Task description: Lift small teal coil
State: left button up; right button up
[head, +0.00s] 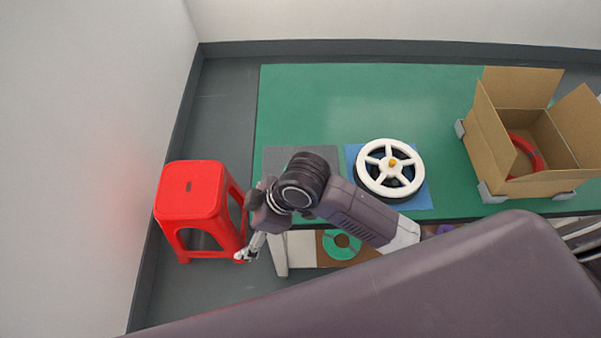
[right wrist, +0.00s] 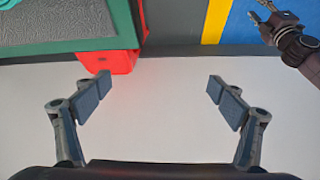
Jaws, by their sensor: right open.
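A teal coil (head: 343,255) lies flat on a brown patch below the near edge of the green table in the head view. My right arm passes close beside it. My right gripper (head: 247,252) is left of the coil, beside the red stool, and is apart from the coil. In the right wrist view the right gripper (right wrist: 158,88) is open, with nothing between its fingers.
A red stool (head: 188,190) stands left of the green table (head: 380,95). On the table are a white spoked reel (head: 372,181) on a blue mat, a grey mat (head: 276,158) and an open cardboard box (head: 497,143) holding a red coil (head: 535,158). A wall closes the left side.

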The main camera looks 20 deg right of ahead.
jog(key=w+d+n+g+h, duration=0.1)
jog(key=w+d+n, duration=0.2)
jog(key=w+d+n+g+h, duration=0.1)
jog(key=w+d+n+h, duration=0.1)
jog(key=w+d+n, duration=0.1)
jog(key=shift+w+d, duration=0.2)
jog(key=shift+w, duration=0.45)
jog(key=w+d+r+h, duration=0.1)
jog(key=w+d+r, duration=0.15)
jog(key=d, duration=0.25)
jog(key=w+d+r+h, duration=0.1)
jog(key=w+d, duration=0.3)
jog(key=d, duration=0.1)
jog(key=f, duration=0.2)
jog(key=f+p, duration=0.1)
jog(key=f, duration=0.1)
jog(key=f+p, duration=0.1)
jog(key=f, duration=0.2)
jog(key=shift+s+d, duration=0.3)
jog(key=shift+s, duration=0.1)
jog(key=shift+f, duration=0.3)
pick_arm(q)
jog(key=shift+w+r, duration=0.2)
jog(key=shift+r, duration=0.35)
jog(key=shift+w+r, duration=0.2)
jog(key=shift+r, duration=0.3)
pick_arm(e)
jog(key=shift+c, duration=0.7)
